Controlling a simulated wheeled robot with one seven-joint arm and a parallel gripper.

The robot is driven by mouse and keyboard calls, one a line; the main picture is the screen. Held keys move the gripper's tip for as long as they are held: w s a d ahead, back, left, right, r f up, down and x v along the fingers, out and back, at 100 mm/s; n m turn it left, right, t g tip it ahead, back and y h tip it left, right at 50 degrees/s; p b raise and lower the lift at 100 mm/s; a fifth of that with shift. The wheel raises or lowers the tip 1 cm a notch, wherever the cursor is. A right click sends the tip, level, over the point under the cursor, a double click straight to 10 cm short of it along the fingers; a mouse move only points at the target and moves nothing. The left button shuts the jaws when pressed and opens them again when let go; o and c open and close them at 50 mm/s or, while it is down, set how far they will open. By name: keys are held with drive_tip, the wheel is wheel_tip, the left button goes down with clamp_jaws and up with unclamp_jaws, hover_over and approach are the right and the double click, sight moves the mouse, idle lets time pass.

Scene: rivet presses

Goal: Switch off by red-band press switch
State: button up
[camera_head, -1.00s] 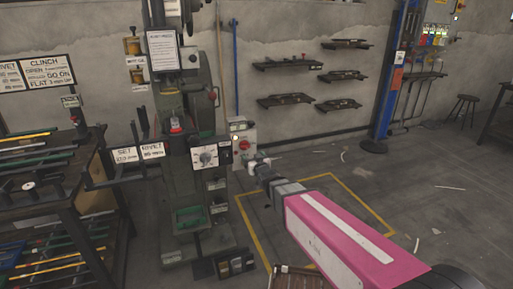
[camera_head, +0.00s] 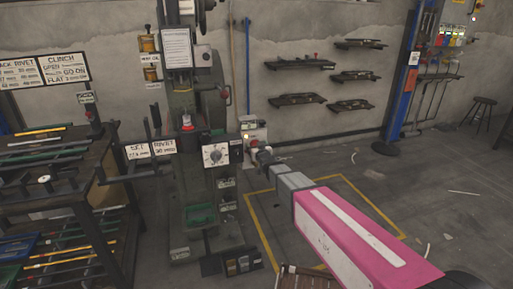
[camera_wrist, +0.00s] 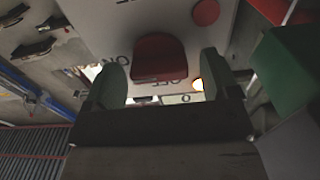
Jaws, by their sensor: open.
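The grey press (camera_head: 190,100) stands left of centre in the head view, with a red piece (camera_head: 187,122) on it. A pale switch box (camera_head: 258,132) is on the wall side just right of the press. My gripper (camera_head: 262,156) reaches in front of its lower part and hides some of it. In the wrist view a dark red switch lever (camera_wrist: 158,57) stands out from a pale panel (camera_wrist: 105,25) marked ON and OFF. My gripper (camera_wrist: 161,68) is open, with one finger on each side of the lever. I cannot tell whether either finger touches it.
A green block (camera_wrist: 283,70) is close on the right. A rack table (camera_head: 75,190) stands left.

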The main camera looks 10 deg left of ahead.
drive_tip(key=shift+c, duration=0.3)
drive_tip(key=c, duration=0.9)
drive_tip(key=shift+o, duration=0.2)
drive_tip(key=shift+n, duration=0.3)
drive_tip(key=n, duration=1.7)
drive_tip(key=shift+s+a+f, duration=0.15)
drive_tip(key=shift+f, duration=0.1)
drive_tip(key=shift+n, duration=0.3)
